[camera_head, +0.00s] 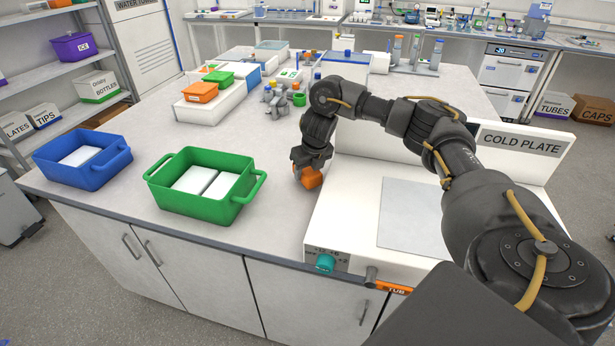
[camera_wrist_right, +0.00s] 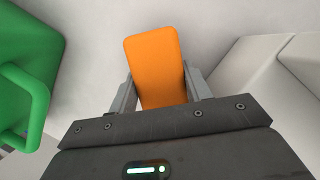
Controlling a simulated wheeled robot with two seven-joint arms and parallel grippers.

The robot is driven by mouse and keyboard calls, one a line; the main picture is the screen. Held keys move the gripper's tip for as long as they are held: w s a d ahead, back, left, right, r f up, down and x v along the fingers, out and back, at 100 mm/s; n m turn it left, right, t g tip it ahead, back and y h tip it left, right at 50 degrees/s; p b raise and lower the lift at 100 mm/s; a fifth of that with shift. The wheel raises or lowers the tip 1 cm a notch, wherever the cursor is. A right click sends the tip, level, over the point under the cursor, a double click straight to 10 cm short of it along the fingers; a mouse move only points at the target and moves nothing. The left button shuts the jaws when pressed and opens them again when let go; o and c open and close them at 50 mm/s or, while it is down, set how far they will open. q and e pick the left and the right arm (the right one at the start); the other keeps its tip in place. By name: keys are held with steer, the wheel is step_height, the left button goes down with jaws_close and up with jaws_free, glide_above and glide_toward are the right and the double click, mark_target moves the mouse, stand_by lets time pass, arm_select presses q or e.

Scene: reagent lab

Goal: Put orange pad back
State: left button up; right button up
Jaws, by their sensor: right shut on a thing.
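The orange pad (camera_head: 309,178) is a small rounded block held in my right gripper (camera_head: 305,168). In the right wrist view the orange pad (camera_wrist_right: 154,65) stands between the two grey fingers, which are shut on its sides. It is over the bench, just left of the cold plate (camera_head: 365,195) and right of the green bin. I cannot tell whether it touches the bench top. Another orange item (camera_head: 200,92) lies on a white block farther back, beside a green one (camera_head: 219,78). My left gripper does not show.
The green bin (camera_head: 195,210) with white pads inside stands left of my right gripper, and a blue bin (camera_head: 70,172) farther left. Small grey holders with a green ring (camera_head: 299,99) stand behind.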

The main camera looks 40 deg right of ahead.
steer(key=shift+f+p, duration=0.3)
steer(key=shift+f, duration=0.25)
steer(key=shift+w+f, duration=0.1)
steer(key=shift+f, duration=0.4)
steer(key=o, duration=0.9)
steer(key=shift+f, duration=0.1)
steer(key=shift+o, duration=0.2)
